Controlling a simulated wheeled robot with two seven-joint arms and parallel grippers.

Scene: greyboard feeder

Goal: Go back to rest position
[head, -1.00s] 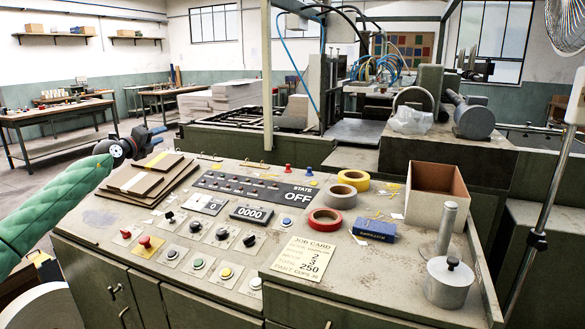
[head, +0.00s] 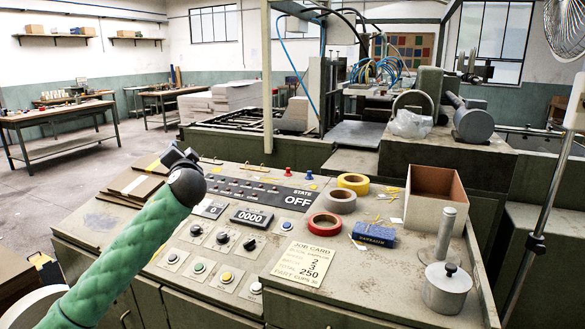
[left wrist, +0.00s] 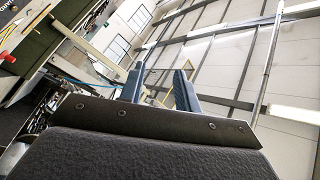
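My left arm, in a green sleeve, comes in from the lower left of the head view. My left gripper (head: 177,155) is above the left part of the control panel (head: 102,219), in front of the stack of brown boards. In the left wrist view the two blue-grey fingers of my left gripper (left wrist: 159,78) stand apart with nothing between them. That view looks up at the ceiling beams. My forearm hides the left buttons of the panel. My right gripper is not in view.
Brown boards (head: 133,185) lie on the panel's left. Tape rolls, a blue box (head: 374,234), an open carton (head: 432,201), a job card (head: 304,262) and a metal weight (head: 447,287) stand on the right. Air above the panel's middle is free.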

